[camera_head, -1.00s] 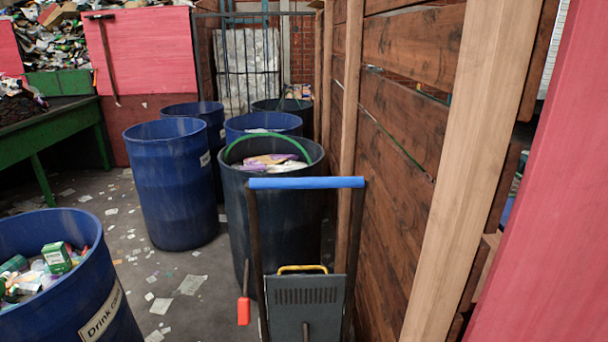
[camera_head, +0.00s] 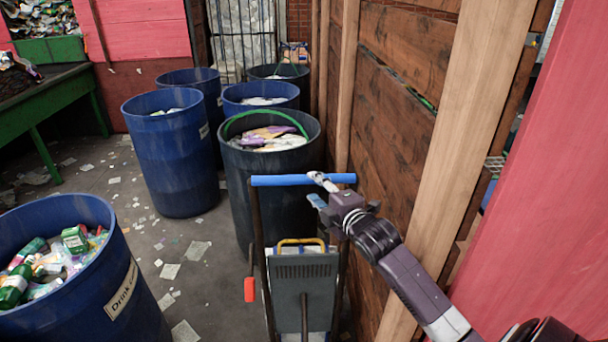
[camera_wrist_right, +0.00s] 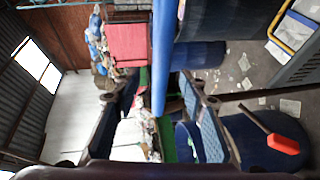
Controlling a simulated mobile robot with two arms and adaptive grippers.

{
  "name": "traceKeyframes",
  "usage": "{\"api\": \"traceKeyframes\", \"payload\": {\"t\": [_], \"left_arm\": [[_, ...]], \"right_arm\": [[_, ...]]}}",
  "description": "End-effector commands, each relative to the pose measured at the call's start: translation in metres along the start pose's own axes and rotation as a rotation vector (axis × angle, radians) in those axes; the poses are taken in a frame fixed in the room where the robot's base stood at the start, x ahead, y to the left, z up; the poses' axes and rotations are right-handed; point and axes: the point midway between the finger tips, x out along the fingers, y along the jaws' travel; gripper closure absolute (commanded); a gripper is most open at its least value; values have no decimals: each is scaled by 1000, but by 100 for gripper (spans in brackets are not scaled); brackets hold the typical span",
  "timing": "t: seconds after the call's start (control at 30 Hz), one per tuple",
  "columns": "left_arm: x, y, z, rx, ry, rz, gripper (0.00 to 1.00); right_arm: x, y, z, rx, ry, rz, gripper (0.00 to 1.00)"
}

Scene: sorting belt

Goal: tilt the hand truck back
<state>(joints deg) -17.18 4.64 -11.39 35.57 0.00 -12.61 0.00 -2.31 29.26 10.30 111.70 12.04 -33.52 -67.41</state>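The hand truck has a blue handle bar (camera_head: 280,180) across the top of two dark uprights, and it stands upright by the wooden wall. The bar also shows in the right wrist view (camera_wrist_right: 163,50). My right gripper (camera_head: 314,188) is at the right part of the bar, with one finger overlapping it in the head view. In the wrist view its fingers (camera_wrist_right: 163,85) are spread, with the bar running between them. I cannot tell whether they touch it. A grey panel (camera_head: 304,285) shows low between the uprights. My left gripper is not in view.
A dark barrel (camera_head: 268,200) with a green hoop stands just beyond the hand truck. Several blue barrels, one at left front (camera_head: 75,300), stand around. The wooden wall (camera_head: 395,120) is close on the right. Littered floor (camera_head: 205,270) lies free left of the truck.

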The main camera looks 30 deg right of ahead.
Motion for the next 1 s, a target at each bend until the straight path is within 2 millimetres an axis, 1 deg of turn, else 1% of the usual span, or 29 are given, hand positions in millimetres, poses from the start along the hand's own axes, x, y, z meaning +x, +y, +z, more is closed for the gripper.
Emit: {"api": "traceKeyframes", "payload": {"t": [0.3,0.5,0.7,0.97,1.0], "left_arm": [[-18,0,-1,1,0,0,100],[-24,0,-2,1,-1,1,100],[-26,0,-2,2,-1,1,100],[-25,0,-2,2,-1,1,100],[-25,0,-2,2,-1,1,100]], "right_arm": [[42,2,-1,6,0,-2,61],[63,0,0,6,0,-2,61],[71,-1,-1,4,0,-2,61],[72,-2,0,4,0,-2,61],[72,-2,0,4,0,-2,65]]}}
